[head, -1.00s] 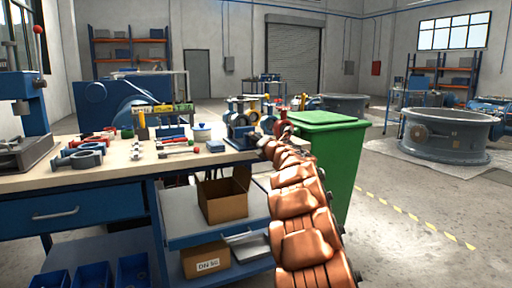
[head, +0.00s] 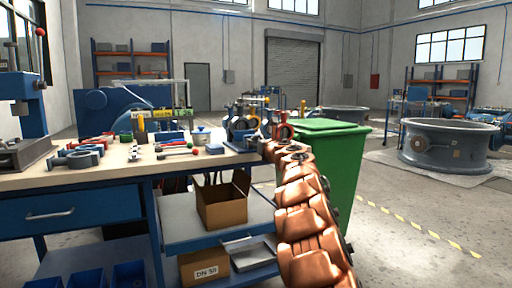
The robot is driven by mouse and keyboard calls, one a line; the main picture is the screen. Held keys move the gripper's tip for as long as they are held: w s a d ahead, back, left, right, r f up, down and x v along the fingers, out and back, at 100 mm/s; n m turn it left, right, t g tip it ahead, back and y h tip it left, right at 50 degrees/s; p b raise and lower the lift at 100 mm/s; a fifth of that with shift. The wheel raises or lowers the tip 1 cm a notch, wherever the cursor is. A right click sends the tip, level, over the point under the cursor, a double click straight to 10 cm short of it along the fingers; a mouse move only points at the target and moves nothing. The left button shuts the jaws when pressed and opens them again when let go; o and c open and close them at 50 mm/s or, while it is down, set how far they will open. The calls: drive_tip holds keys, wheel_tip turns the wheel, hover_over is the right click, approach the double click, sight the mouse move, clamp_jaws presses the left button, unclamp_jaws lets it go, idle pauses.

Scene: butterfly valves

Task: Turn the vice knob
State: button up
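The blue vice (head: 240,130) stands on the right end of the workbench in the head view. Its knob cannot be made out at this size. My copper-coloured segmented arm rises from the lower right toward the vice. My gripper (head: 281,131) is at the far end of the arm, just right of the vice and at about its height. The gripper is small and partly hidden by my own arm, so its fingers do not show clearly. I cannot tell whether it touches the vice.
The workbench (head: 110,178) carries clamps, tools and a press (head: 22,110) at left. A green bin (head: 340,165) stands close right of my arm. An open cardboard box (head: 222,210) sits on the shelf below. Open floor lies at right.

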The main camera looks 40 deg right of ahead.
drive_tip(key=shift+w+a+f+n, duration=0.1)
drive_tip(key=shift+n, duration=0.3)
drive_tip(key=o, duration=1.2)
drive_tip(key=shift+c, duration=0.2)
drive_tip(key=v, duration=1.2)
